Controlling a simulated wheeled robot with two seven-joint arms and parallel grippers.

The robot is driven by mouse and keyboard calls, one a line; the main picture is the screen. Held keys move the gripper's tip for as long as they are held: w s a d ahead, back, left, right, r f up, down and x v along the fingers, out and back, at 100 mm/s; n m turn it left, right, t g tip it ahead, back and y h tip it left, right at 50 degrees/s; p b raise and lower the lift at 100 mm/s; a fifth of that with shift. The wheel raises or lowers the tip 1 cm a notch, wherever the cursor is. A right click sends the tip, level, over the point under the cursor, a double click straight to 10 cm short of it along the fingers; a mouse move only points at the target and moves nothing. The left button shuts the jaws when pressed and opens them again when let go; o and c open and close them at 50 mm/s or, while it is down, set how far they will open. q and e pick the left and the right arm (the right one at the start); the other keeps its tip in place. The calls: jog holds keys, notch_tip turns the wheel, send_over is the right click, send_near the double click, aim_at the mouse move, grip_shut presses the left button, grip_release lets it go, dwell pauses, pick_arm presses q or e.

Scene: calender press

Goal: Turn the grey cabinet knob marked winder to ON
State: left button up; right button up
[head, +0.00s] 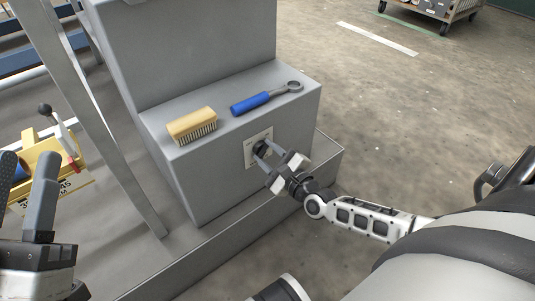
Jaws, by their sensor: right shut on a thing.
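The grey cabinet (205,170) stands in the middle of the head view. A pale plate (250,157) is on its front face, and a dark knob (260,148) sits on this plate. My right gripper (268,156) reaches in from the right and is shut on the knob. The fingers partly hide the knob and the plate, so its marking and pointer direction cannot be read. My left gripper (25,190) is at the lower left, far from the cabinet, with its fingers apart and nothing between them.
A brush (192,126) and a blue-handled wrench (265,98) lie on the cabinet's ledge. A wheeled cart (440,10) stands far back. The floor at the right is clear.

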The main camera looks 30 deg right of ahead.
jog(key=shift+a, duration=0.1)
jog(key=o, duration=1)
jog(key=shift+s, duration=0.1)
pick_arm(q)
notch_tip(320, 180, down, 8)
jog(key=s+n+g+y+p, duration=0.1)
jog(key=n+g+y+p, duration=0.2)
jog(key=n, duration=0.3)
jog(key=shift+s+d+r+g+p, duration=0.25)
jog(key=shift+s+d+g+p, duration=0.15)
jog(key=shift+g+p, duration=0.3)
pick_arm(e)
jog(key=s+d, duration=0.1)
jog(key=s, duration=1.4)
jog(key=shift+s+d, duration=0.15)
jog(key=shift+s, duration=0.25)
pick_arm(q)
jog(key=shift+r, duration=0.1)
pick_arm(e)
jog(key=shift+r, duration=0.1)
